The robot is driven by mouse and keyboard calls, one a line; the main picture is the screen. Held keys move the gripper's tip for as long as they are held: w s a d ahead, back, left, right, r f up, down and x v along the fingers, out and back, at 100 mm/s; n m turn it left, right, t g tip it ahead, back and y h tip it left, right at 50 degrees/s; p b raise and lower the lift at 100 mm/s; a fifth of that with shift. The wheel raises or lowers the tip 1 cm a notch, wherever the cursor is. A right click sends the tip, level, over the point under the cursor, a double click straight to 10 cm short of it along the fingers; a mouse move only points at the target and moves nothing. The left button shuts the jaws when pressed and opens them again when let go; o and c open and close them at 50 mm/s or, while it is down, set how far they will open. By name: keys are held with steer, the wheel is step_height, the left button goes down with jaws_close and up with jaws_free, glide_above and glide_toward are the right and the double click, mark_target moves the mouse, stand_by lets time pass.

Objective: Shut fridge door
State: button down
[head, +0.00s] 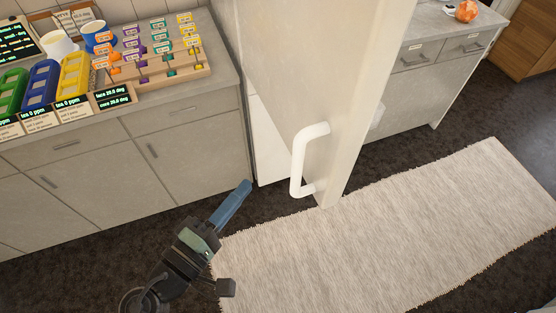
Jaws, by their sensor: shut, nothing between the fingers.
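The tall off-white fridge door (290,75) stands open, swung out from the line of the cabinets. Its white bar handle (297,162) faces left, toward my gripper. A strip of the white fridge front or inside (268,150) shows between the counter's end and the door; most of the fridge is hidden by the door or cut off by the picture's top edge. My gripper (246,187) has its blue fingers shut and empty. It is left of and a little below the handle, in front of the counter's right end, apart from the door.
A grey counter (225,75) at left carries colored racks, mugs and small displays over closed cabinets. A pale rug (400,235) lies on the dark floor below the door. Another counter (440,40) with drawers and an orange object (466,11) stands behind at right.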

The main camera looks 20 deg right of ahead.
steer(key=w+d+p, duration=0.3)
steer(key=d, duration=0.5)
steer(key=shift+d, duration=0.15)
